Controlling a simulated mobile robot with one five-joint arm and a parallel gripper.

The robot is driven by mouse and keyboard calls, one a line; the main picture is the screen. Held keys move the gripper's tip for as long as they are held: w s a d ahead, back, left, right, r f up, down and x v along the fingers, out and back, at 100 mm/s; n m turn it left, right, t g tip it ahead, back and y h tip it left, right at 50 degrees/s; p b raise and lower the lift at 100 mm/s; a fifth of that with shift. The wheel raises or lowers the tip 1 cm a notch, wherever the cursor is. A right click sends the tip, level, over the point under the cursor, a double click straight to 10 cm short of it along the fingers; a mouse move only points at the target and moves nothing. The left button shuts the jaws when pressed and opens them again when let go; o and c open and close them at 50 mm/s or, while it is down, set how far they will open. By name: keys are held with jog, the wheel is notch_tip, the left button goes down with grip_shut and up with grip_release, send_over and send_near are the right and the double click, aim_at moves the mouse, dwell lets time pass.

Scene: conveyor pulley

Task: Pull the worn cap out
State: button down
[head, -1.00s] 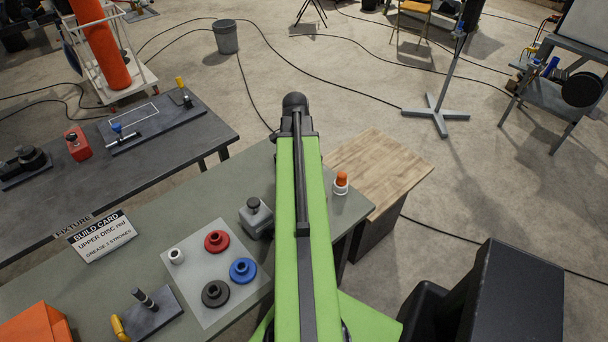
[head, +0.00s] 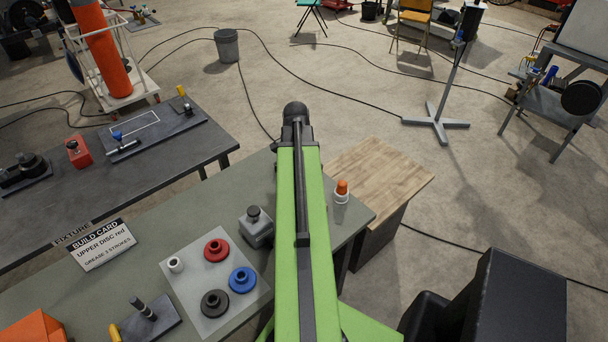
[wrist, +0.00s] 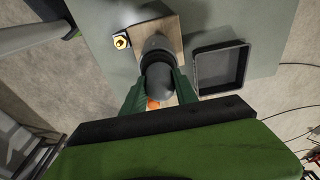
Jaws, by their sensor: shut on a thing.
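In the wrist view my gripper (wrist: 159,92) has its two dark green fingers on either side of a dark grey rounded piece (wrist: 158,72), shut on it. This piece appears to be the worn cap. Behind it a darker grey round part (wrist: 155,43) stands over a wooden board (wrist: 174,30); I cannot tell whether the two touch. A small orange patch (wrist: 152,103) shows between the fingers, and I cannot tell what it belongs to. In the head view my green arm hides the gripper and the cap.
A brass nut (wrist: 121,41) and an empty dark tray (wrist: 220,67) flank the board. In the head view red (head: 216,250), blue (head: 242,280) and dark (head: 214,303) discs lie on a pale mat. An orange-topped bottle (head: 340,212) stands right of my arm.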

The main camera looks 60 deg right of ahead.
jog(key=shift+r+p, duration=0.65)
dwell(0.4)
jog(key=shift+r+p, duration=3.45)
jog(key=shift+f, duration=0.2)
